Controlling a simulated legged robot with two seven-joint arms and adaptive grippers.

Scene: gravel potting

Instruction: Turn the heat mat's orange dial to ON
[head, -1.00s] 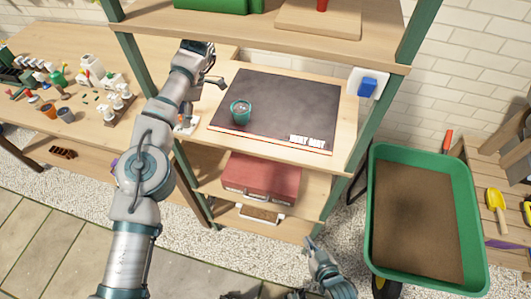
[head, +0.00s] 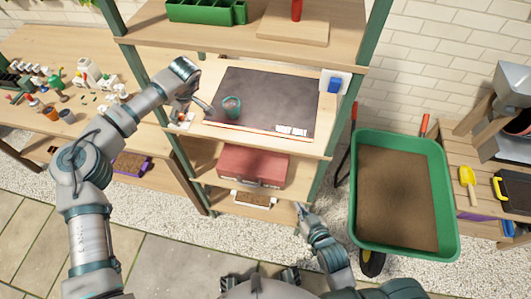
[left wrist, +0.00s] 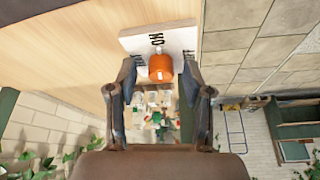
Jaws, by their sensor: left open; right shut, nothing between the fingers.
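The white dial plate (head: 175,125) is at the shelf's left end, partly hidden by my left arm. In the left wrist view the orange dial (left wrist: 161,68) sits on the white plate (left wrist: 135,43), with ON printed on it and other lettering partly hidden by the fingers. My left gripper (left wrist: 160,82) is open, its fingers on either side of the dial in that view; contact cannot be told. My right gripper (head: 301,210) is shut and empty, low in front of the shelf.
A red case (head: 252,165) stands on the shelf below. A blue switch (head: 334,85) is on the right post. A green wheelbarrow (head: 447,190) of soil stands at the right. A bench with pots and bottles (head: 85,72) is at the left.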

